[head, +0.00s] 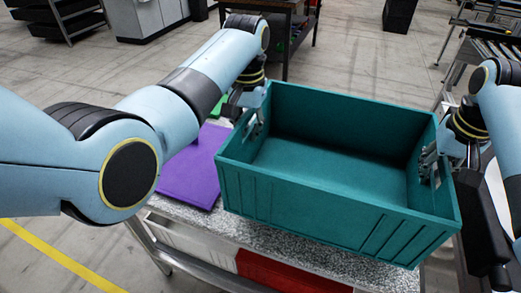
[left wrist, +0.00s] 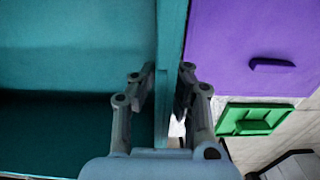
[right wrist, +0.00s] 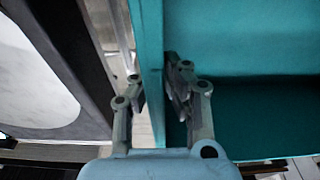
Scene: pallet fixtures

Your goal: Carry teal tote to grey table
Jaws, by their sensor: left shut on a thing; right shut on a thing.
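The teal tote (head: 330,205) is an open, empty box in the middle of the head view, over a speckled grey table top (head: 160,205). I cannot tell whether its bottom touches the surface. My left gripper (head: 252,118) is shut on the tote's left end wall, one finger inside and one outside; the left wrist view shows the wall between the fingers (left wrist: 165,95). My right gripper (head: 432,165) is shut on the right end wall in the same way, with the wall between its fingers in the right wrist view (right wrist: 155,90). The tote looks about level.
A purple panel (head: 192,170) lies left of the tote, with a green piece (left wrist: 255,118) beside it. A red piece (head: 290,272) shows below the tote's front. A dark workbench (head: 290,30) stands behind, and a roller conveyor (head: 495,50) at back right. Open floor lies left.

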